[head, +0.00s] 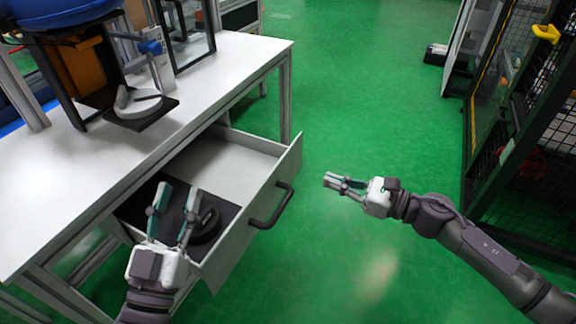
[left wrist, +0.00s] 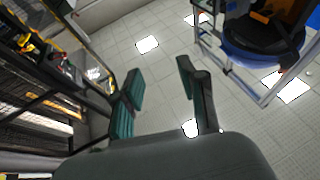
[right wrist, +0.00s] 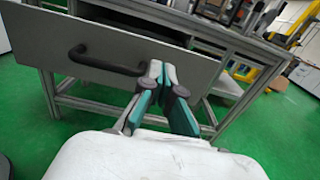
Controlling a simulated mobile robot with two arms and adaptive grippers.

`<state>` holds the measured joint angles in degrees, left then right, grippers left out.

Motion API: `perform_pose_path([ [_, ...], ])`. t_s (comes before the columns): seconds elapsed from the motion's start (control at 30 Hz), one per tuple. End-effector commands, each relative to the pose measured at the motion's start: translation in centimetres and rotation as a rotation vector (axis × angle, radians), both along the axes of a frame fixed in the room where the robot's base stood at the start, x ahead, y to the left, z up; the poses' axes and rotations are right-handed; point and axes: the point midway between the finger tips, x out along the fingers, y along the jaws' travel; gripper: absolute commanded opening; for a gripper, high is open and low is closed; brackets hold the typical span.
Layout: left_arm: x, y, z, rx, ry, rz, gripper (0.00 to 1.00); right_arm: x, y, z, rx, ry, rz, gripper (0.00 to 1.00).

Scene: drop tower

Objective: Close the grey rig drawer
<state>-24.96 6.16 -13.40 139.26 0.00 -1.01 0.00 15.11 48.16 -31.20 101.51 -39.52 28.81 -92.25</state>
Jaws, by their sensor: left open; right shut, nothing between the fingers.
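The grey rig drawer (head: 248,232) is pulled out from under the white table in the head view, with a dark handle (head: 272,208) on its front panel. A dark mat and a black ring-shaped object (head: 206,226) lie inside it. My left gripper (head: 178,192) is open and shows over the drawer's near part, holding nothing. My right gripper (head: 330,181) is shut and empty, to the right of the drawer front and apart from it. In the right wrist view the drawer front (right wrist: 120,50) and handle (right wrist: 105,64) show beyond the shut fingers (right wrist: 160,75).
The white table (head: 60,175) carries a rig with a grey round piece on a dark plate (head: 140,112). Green floor lies open to the right of the drawer. A black mesh fence (head: 520,140) stands at the far right.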

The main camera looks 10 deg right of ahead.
Motion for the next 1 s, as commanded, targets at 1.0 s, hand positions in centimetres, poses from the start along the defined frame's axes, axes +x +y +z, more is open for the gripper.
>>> perform_pose_path([
  [1.0, -1.0, 0.0, 1.9, -0.036, -0.129, -0.007, 0.41, 5.6, 8.9, 0.0, 0.001, 0.002, -0.001, 0.0],
])
